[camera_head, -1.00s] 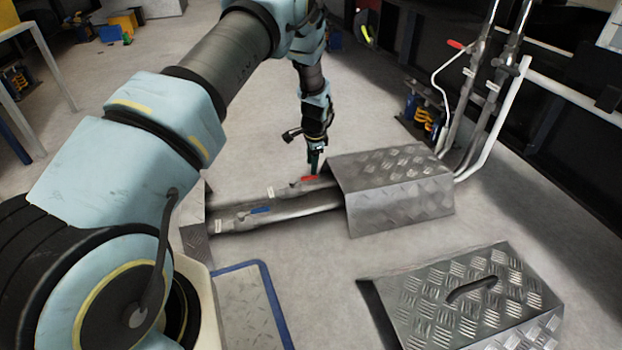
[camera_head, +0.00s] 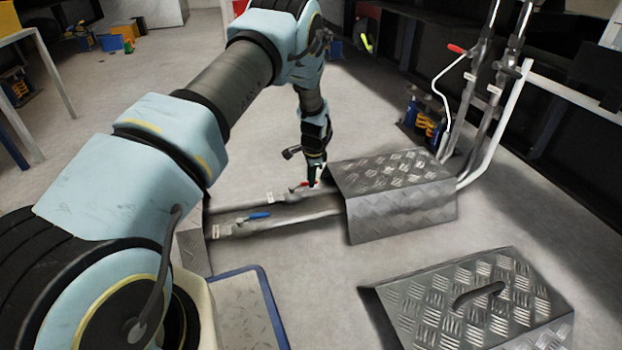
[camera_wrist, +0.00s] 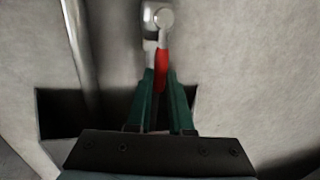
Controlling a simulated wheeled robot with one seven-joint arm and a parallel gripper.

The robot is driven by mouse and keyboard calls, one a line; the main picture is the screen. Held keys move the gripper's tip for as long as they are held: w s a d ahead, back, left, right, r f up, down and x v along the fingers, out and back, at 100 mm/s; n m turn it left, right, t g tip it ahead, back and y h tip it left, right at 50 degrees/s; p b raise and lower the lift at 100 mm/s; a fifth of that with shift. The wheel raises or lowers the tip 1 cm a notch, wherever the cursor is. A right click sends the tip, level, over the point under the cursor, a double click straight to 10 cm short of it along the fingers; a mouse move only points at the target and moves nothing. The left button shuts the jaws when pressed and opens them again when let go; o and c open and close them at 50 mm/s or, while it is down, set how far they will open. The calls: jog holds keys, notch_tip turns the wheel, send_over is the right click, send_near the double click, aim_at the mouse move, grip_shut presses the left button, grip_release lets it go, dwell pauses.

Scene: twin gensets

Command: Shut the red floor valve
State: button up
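The red valve handle (camera_head: 304,184) sits on the rear of two low floor pipes, close to the near edge of the metal cover. In the wrist view the red handle (camera_wrist: 161,70) runs lengthwise from a round metal valve stem (camera_wrist: 163,18) down between my green fingers. My gripper (camera_head: 316,180) points down at the handle's right end. In the wrist view my gripper (camera_wrist: 161,82) has one finger close against each side of the handle, with no clear gap at the tips. The handle's lower end is hidden between the fingers.
A blue valve handle (camera_head: 259,216) sits on the front pipe. A tread-plate cover (camera_head: 400,215) spans the pipes just right of my gripper. Another tread-plate box with a handle (camera_head: 470,310) stands at front right. Open floor lies behind the pipes.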

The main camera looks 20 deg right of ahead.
grip_shut()
jog(key=shift+s+r+p, duration=0.1)
jog(key=shift+p, duration=0.25)
dwell(0.8)
jog(key=shift+s+a+m+g+h+p, duration=0.4)
jog(key=shift+s+a+m+p, duration=0.8)
jog(key=shift+m, duration=1.85)
jog(key=shift+s+a+m+g+h+p, duration=0.35)
jog(key=shift+a+m+p, duration=1)
jog(key=shift+m+p, duration=1.3)
jog(key=shift+s+a+m+g+h+p, duration=0.35)
jog(key=shift+s+a+m+p, duration=0.8)
jog(key=shift+m, duration=2.25)
jog(key=shift+w+a, duration=0.2)
jog(key=shift+w, duration=0.1)
